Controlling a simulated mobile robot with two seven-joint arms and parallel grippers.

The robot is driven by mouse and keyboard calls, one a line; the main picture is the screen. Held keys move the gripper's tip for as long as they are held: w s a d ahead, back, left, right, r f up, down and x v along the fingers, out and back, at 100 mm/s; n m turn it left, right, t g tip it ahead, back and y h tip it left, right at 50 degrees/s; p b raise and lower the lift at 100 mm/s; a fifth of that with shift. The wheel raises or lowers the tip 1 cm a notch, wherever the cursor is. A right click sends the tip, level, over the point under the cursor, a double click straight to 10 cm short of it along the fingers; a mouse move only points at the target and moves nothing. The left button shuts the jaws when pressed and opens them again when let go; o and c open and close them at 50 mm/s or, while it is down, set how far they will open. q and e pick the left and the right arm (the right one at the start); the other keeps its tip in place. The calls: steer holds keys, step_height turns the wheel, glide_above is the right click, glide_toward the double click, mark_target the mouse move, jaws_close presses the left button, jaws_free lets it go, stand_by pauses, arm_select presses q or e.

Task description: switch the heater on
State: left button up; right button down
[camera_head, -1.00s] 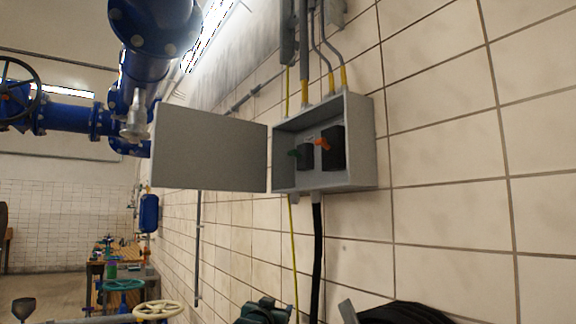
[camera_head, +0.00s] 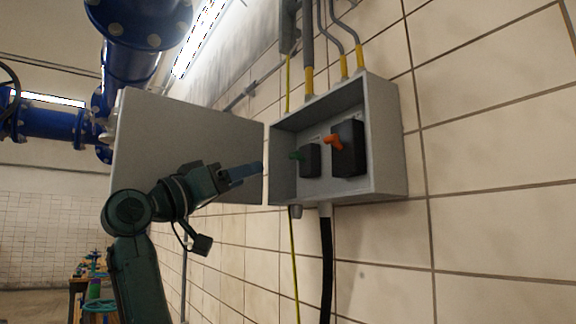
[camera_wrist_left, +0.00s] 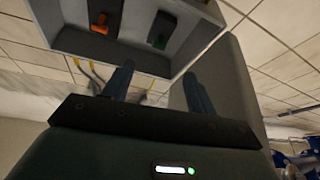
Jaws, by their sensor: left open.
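A grey switch box (camera_head: 385,185) is fixed to the tiled wall, its door (camera_head: 150,130) swung open to the left. Inside are a black switch with a green handle (camera_head: 297,156) and, to its right, a larger black switch with an orange handle (camera_head: 334,141). No readable label shows which is the heater's. My left gripper (camera_head: 250,171) is in front of the door, left of the box opening, apart from both handles. In the left wrist view its open, empty fingers (camera_wrist_left: 158,72) point toward the box; the green handle (camera_wrist_left: 154,39) and orange handle (camera_wrist_left: 100,24) appear upside down. My right gripper is not in view.
Grey conduits (camera_head: 308,50) with yellow ends enter the box top. A black cable (camera_head: 326,260) and a yellow-green wire (camera_head: 293,260) hang below. Blue pipes (camera_head: 135,25) run at upper left. The wall right of the box is clear.

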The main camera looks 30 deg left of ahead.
mark_target(294, 158)
arm_select(q)
steer(key=p+x, duration=0.2)
steer(key=x, duration=0.4)
steer(key=p+x, duration=0.3)
steer(key=x, duration=0.3)
steer(key=shift+s+r, duration=0.15)
steer(key=shift+r, duration=0.05)
steer(key=shift+w+d+r+p, duration=0.15)
steer(key=shift+w+p, duration=0.15)
steer(key=shift+w, duration=0.3)
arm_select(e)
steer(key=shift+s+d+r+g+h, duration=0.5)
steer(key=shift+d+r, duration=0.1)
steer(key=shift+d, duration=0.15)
arm_select(q)
steer(key=shift+c, duration=0.3)
